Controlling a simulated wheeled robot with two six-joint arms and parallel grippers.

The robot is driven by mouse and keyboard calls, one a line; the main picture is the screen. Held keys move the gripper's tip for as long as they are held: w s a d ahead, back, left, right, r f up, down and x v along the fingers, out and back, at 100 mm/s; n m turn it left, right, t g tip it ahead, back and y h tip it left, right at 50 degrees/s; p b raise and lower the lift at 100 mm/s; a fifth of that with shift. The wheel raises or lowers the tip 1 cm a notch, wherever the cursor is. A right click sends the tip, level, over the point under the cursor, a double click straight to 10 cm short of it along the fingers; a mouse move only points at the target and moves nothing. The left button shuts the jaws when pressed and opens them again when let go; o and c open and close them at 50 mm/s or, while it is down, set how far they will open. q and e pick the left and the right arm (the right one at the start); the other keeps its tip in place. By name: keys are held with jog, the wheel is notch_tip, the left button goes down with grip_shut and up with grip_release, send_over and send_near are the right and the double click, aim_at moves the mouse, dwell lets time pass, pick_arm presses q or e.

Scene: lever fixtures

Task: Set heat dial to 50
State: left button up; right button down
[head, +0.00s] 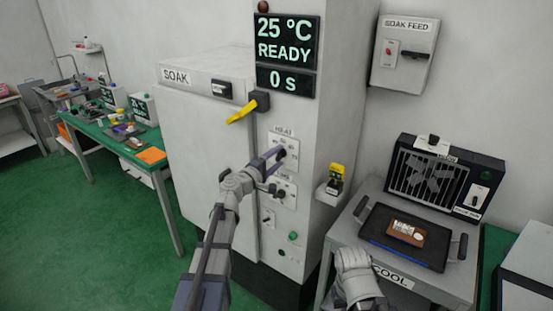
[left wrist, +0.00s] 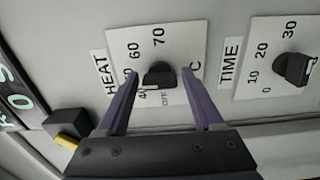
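The heat dial is a black knob (left wrist: 159,76) on a white plate marked OFF, 40, 60, 70 in the left wrist view. A pale mark shows at the knob's lower edge, on the OFF and 40 side; its exact reading is unclear. My left gripper (left wrist: 160,73) is open, its two purple fingers on either side of the knob with gaps visible. In the head view the left gripper (head: 276,170) is at the HEAT plate (head: 290,143) on the SOAK cabinet and partly hides it. The display (head: 286,42) reads 25 °C, READY, 0 s. My right gripper's fingers do not show.
The time dial (left wrist: 292,68) sits beside the heat dial. A yellow-handled lever (head: 242,111) is above on the cabinet door. A green button (head: 293,236) is lower down. To the right, a cart holds a black tray (head: 377,237) and a fan unit (head: 480,172).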

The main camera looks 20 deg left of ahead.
pick_arm(q)
jog(key=shift+o, duration=0.8)
jog(key=shift+s, duration=0.1)
jog(key=v, duration=0.7)
jog(key=shift+s+a, duration=0.15)
jog(key=shift+s, duration=0.15)
jog(key=s+d+f+m+g+h, duration=0.1)
jog(key=s+d+f+m+g, duration=0.55)
jog(key=d, duration=0.45)
jog(key=s+d+f+m+g+h, duration=0.1)
jog(key=s+d+f+m+g, duration=0.6)
jog(key=d, duration=0.4)
jog(key=s+a+f+m+g+y, duration=0.1)
jog(key=s+f+m+g+y, duration=0.1)
jog(key=s+f+y, duration=0.2)
jog(key=s+a+f+m+g+y, duration=0.2)
jog(key=s+f+y, duration=0.2)
jog(key=s, duration=0.7)
jog(key=shift+s+y, duration=0.15)
jog(key=shift+y, duration=0.65)
